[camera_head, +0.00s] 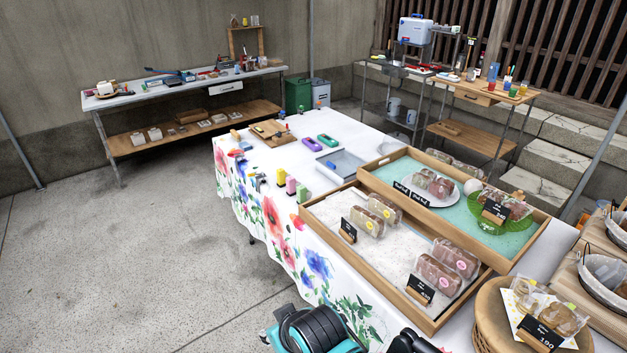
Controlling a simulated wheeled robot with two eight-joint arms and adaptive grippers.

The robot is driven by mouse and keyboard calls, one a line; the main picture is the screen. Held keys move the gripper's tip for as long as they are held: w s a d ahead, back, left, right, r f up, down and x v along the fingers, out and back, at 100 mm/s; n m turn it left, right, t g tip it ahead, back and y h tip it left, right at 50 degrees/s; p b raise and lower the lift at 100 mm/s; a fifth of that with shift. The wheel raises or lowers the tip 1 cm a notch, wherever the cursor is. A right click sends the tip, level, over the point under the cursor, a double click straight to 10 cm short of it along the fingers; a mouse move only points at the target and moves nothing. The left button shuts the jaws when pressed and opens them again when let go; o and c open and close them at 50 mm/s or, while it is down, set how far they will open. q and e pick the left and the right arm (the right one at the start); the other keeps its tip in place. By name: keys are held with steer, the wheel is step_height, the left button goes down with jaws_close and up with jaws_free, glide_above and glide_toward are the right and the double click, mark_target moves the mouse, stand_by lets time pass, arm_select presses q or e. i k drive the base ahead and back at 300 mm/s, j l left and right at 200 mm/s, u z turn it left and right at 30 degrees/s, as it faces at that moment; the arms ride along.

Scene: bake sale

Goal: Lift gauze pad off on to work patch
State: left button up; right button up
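I cannot make out a gauze pad for certain at this size, nor a marked work patch. Small pale items (155,134) lie on the lower shelf of the far-left bench, too small to identify. The long table has a white flowered cloth (226,152). Toward its far end are a small wooden board (259,138), a purple item (311,145), a green item (327,139) and a shallow grey tray (340,163). Neither of my grippers can be made out, so their hold is not shown.
Wooden display trays (392,318) with wrapped baked goods fill the near right of the table. A round woven stand (487,309) is at the lower right. A workbench (190,91) and a metal shelf unit (364,92) stand behind. The concrete floor (110,260) at left is clear.

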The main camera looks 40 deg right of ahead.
mark_target(330, 210)
steer(key=i+z, duration=0.3)
steer(key=i, duration=0.25)
steer(key=i+j+z, duration=0.3)
steer(key=i, duration=0.2)
steer(key=i+j+z, duration=0.3)
steer(key=i, duration=0.2)
steer(key=i+z, duration=0.15)
steer(key=z, duration=0.25)
steer(key=i+j+z, duration=0.1)
steer(key=z, duration=0.35)
steer(key=i+j+z, duration=0.15)
steer(key=z, duration=0.25)
steer(key=i+j+z, duration=0.15)
steer(key=z, duration=0.3)
steer(key=j+z, duration=0.25)
steer(key=z, duration=0.15)
steer(key=i+j+z, duration=0.1)
steer(key=j+z, duration=0.15)
steer(key=z, duration=0.15)
